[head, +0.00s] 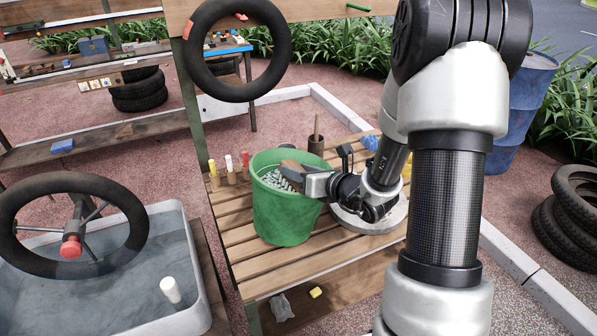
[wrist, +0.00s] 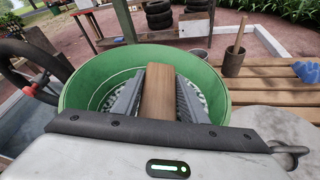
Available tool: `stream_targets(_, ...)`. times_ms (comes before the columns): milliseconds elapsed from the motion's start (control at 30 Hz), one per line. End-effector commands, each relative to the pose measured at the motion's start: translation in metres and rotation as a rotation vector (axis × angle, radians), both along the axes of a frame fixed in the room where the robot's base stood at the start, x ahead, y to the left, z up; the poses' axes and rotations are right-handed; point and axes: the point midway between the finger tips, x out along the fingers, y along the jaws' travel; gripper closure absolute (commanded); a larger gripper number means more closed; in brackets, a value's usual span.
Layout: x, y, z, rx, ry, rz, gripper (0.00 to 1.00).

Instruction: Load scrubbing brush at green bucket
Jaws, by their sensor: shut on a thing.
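The green bucket (head: 283,215) stands on the slatted wooden bench. Its open top also shows in the wrist view (wrist: 85,88). The scrubbing brush (wrist: 158,92) has a brown wooden back and lies lengthwise between my two grey fingers in the wrist view. My gripper (head: 298,174) reaches in from the right at the bucket's mouth and is shut on the brush. Grey-white speckled material shows inside the bucket below the brush. The bristles cannot be made out clearly, and I cannot tell whether they touch the contents.
A dark pot (head: 316,146) with a wooden handle stands behind the bucket. Several small coloured-top bottles (head: 229,167) stand to its left. A round grey slab (head: 372,222) lies to its right. A steering wheel (head: 70,225) stands over a grey basin (head: 185,250) at left. A tyre (head: 238,50) hangs above.

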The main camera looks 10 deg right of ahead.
Motion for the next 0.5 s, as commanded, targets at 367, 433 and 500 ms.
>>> stream_targets(367,0.000,0.000,0.008,0.000,0.002,0.000,0.86)
stream_targets(433,0.000,0.000,0.014,0.000,0.001,0.000,0.86)
stream_targets(500,0.000,0.000,0.020,0.000,0.001,0.000,0.86)
